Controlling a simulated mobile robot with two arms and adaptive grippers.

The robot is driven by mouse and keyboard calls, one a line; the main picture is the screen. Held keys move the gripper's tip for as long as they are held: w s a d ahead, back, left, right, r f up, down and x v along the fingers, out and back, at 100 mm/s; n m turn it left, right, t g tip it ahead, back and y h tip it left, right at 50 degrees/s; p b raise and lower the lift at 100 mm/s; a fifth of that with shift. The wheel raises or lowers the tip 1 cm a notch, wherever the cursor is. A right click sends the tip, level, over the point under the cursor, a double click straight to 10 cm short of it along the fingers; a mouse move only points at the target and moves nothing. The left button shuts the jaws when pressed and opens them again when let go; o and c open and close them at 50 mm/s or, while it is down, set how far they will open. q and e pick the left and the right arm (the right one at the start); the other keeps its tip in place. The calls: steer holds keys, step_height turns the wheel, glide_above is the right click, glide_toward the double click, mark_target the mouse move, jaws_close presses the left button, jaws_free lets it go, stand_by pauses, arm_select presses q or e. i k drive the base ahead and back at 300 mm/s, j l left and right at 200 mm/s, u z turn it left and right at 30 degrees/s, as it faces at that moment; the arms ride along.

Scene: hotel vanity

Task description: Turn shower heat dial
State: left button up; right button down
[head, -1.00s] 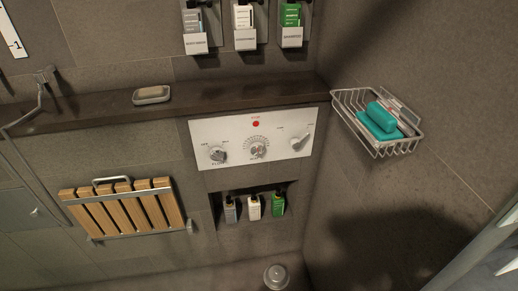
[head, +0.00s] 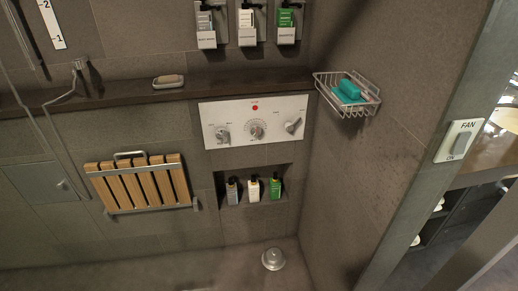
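A white shower control panel (head: 238,140) is set on the back wall under a dark ledge. It carries a left dial (head: 222,134), a round middle dial (head: 256,129) with marks around it, and a right lever-like knob (head: 293,126). A red dot (head: 255,108) sits above the middle dial. The labels are too small to read, so I cannot tell which one is the heat dial. Neither of my grippers shows in the head view.
A wire basket (head: 326,98) with a teal item hangs right of the panel. Several dispensers (head: 246,24) hang above, and bottles (head: 253,188) stand in a niche below. A folded slatted wooden seat (head: 140,184) is at left. A wall edge with a fan switch (head: 460,141) stands at right.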

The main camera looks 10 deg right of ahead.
mark_target(256, 131)
steer(key=k, duration=0.85)
steer(key=i, duration=2.45)
steer(key=j+u, duration=0.05)
steer(key=j, duration=0.05)
